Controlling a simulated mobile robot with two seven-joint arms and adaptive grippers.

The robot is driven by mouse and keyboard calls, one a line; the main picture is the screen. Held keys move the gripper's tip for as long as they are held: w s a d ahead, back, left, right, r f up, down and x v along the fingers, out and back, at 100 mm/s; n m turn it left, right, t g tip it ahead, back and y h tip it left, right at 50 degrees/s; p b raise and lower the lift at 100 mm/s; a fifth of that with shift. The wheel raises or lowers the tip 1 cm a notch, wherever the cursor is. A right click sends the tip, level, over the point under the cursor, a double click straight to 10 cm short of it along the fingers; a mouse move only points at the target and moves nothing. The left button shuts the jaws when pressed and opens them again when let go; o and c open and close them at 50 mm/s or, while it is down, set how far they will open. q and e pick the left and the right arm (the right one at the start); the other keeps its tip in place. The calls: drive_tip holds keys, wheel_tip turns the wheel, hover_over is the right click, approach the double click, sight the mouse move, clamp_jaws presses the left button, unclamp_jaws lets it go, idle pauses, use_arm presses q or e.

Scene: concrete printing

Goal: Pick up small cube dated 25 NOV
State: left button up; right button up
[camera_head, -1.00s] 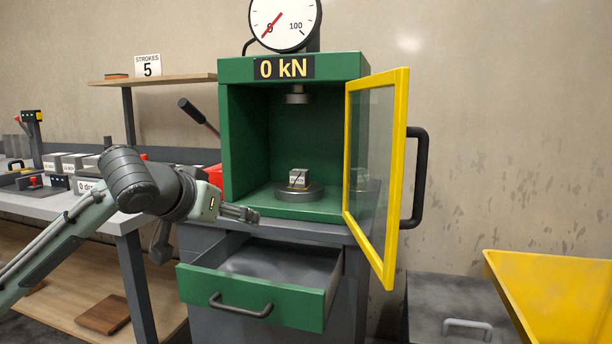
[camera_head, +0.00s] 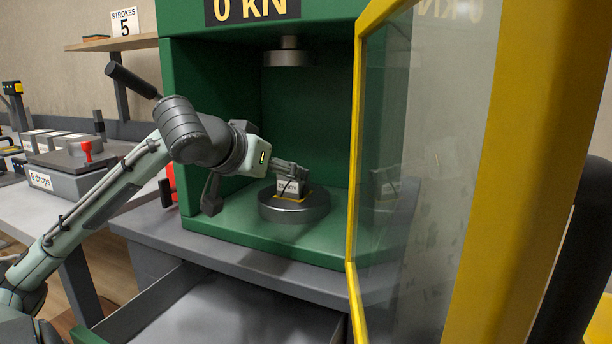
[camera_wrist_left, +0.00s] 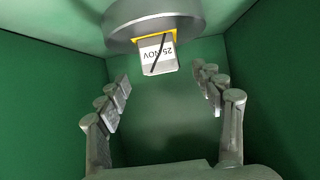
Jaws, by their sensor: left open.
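The small grey cube (camera_head: 289,188) stands on the round lower platen (camera_head: 293,210) inside the green press (camera_head: 190,120). In the left wrist view the cube (camera_wrist_left: 157,54) shows a white "25 NOV" label crossed by a dark diagonal line, with a yellow edge where it meets the platen (camera_wrist_left: 150,28). My left gripper (camera_head: 291,170) reaches into the press, with its fingers close to the cube. In the wrist view the left gripper (camera_wrist_left: 160,78) is open and empty, with the cube just beyond its fingertips, between the two finger lines. My right gripper is not in view.
The yellow-framed door (camera_head: 358,150) stands open at the right. The upper platen (camera_head: 289,58) hangs above the cube. An open drawer (camera_head: 235,310) lies below the press.

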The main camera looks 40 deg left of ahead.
sight(288, 188)
use_arm(q)
drive_tip(key=x, duration=0.7)
drive_tip(key=shift+w+f, duration=0.15)
drive_tip(key=shift+w, duration=0.1)
drive_tip(key=shift+c, duration=0.4)
drive_tip(key=c, duration=1.4)
